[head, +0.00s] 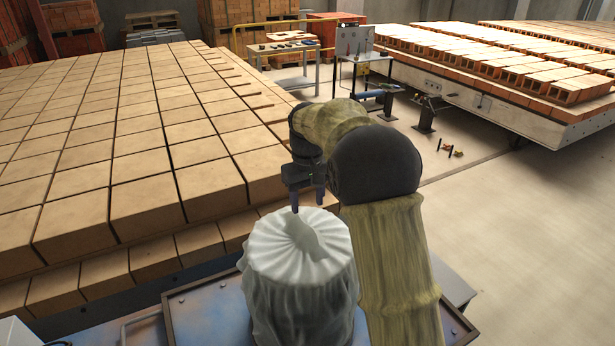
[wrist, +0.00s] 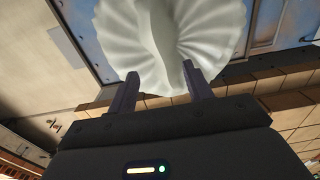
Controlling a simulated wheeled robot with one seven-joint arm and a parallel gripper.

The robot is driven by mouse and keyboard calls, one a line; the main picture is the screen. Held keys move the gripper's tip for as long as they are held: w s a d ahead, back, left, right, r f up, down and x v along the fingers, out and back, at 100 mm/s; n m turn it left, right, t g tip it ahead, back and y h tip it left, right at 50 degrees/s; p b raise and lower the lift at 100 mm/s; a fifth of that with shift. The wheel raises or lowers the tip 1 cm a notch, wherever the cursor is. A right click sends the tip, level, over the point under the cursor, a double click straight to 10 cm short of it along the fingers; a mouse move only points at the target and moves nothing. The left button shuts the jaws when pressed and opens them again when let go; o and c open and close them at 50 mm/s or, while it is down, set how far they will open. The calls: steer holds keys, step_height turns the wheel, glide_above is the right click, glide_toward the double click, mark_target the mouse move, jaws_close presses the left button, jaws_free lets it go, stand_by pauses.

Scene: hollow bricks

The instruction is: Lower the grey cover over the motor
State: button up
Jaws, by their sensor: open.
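The pale grey cloth cover (head: 300,285) stands in the head view as a draped cylinder, with pleats fanning from a raised fold on its top. Its sides hang down to the blue metal surface, and the lower edge runs out of the picture. The motor is not visible. My gripper (head: 308,205) is open at the top far edge of the cover, its fingers pointing down. In the wrist view my gripper (wrist: 160,72) shows both fingers apart, with the pleated cover (wrist: 165,35) beyond and between the tips. I cannot tell whether they touch it.
The blue metal surface (head: 205,315) with a raised rim lies under the cover. A wide stack of tan bricks (head: 130,160) fills the left, close to my gripper. A kiln car with hollow bricks (head: 500,70) and a tool table (head: 285,47) stand farther back.

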step_height(320, 180, up, 8)
stand_by(1.0)
steer(key=s+d+f+m+t, duration=0.1)
steer(key=s+d+f+m, duration=0.1)
steer(key=s+d+f, duration=0.3)
steer(key=s+d+f+m+t, duration=0.1)
steer(key=s+d+f, duration=0.4)
steer(key=s+f, duration=0.6)
steer(key=s+m, duration=0.1)
steer(key=s, duration=0.8)
steer(key=shift+f+m+t, duration=0.15)
steer(key=shift+m+t, duration=0.15)
stand_by(0.5)
